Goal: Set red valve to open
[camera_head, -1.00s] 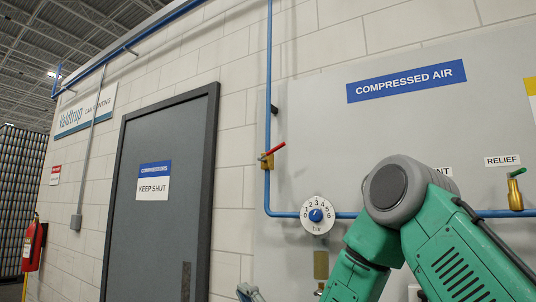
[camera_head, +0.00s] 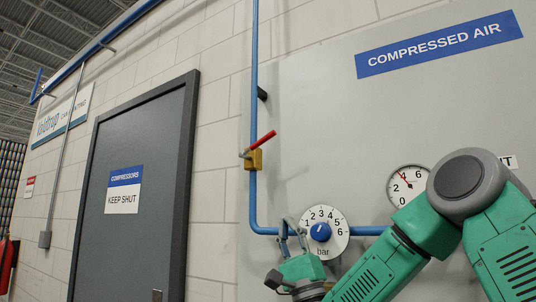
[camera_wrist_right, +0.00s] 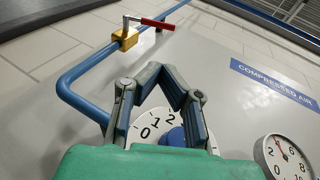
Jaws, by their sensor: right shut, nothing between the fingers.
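The red valve has a red lever (camera_head: 263,141) on a brass body (camera_head: 255,160), fitted on the vertical blue pipe. The lever slants up to the right, across the pipe's line. In the right wrist view, the lever (camera_wrist_right: 157,24) and brass body (camera_wrist_right: 126,39) show near the top, beyond the fingertips. My right gripper (camera_head: 290,224) is below the valve, in front of the left edge of the pressure dial, apart from the lever. It is shut and empty; its fingers (camera_wrist_right: 164,78) also show in the right wrist view. My left gripper is not in view.
The blue pipe (camera_head: 254,90) bends right behind my right arm. A white dial with a blue knob (camera_head: 320,232) and a round gauge (camera_head: 408,184) are close to my arm. A grey door (camera_head: 140,220) stands left. The wall around the lever is clear.

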